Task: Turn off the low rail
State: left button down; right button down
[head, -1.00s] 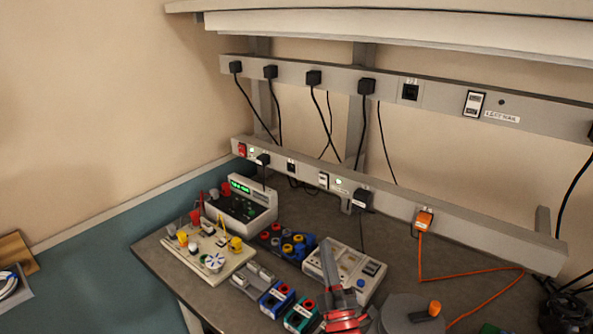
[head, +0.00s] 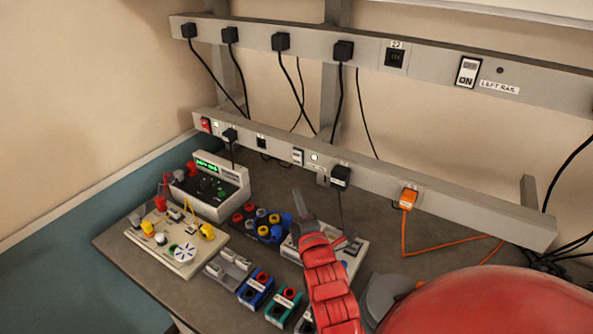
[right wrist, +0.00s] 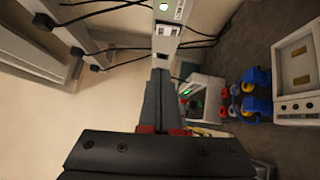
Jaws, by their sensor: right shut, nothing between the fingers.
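The low rail (head: 465,208) is a long grey power strip on the wall above the bench. A red switch (head: 206,124) sits at its left end beside a lit green lamp (head: 216,126). A white switch (head: 297,156) sits mid-rail with another lit green lamp (head: 314,157); this switch (right wrist: 166,30) also shows in the right wrist view. My right gripper (head: 299,194) is shut and empty, its tips below the white switch in the head view. In the right wrist view its fingers (right wrist: 158,78) point toward the rail, just short of a black socket (right wrist: 162,57). My left gripper is out of view.
An upper rail with a switch (head: 467,72) labelled "LEFT RAIL" runs above. Black plugs and an orange plug (head: 408,198) with cables stick out from the rails. A meter (head: 208,190), a circuit board (head: 176,240) and coloured blocks crowd the bench below.

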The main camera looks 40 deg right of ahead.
jog(key=p, duration=0.4)
send_near(295, 154)
jog(key=w, duration=0.5)
jog(key=shift+w+d+r, duration=0.1)
jog(key=shift+w+d, duration=0.05)
jog(key=shift+d, duration=0.35)
jog(key=shift+w+d+r, duration=0.1)
jog(key=shift+w+d, duration=0.05)
jog(key=shift+d, duration=0.35)
jog(key=shift+w+d+r, duration=0.1)
jog(key=shift+d, duration=0.05)
jog(key=shift+r+m, duration=0.1)
jog(key=shift+m, duration=0.2)
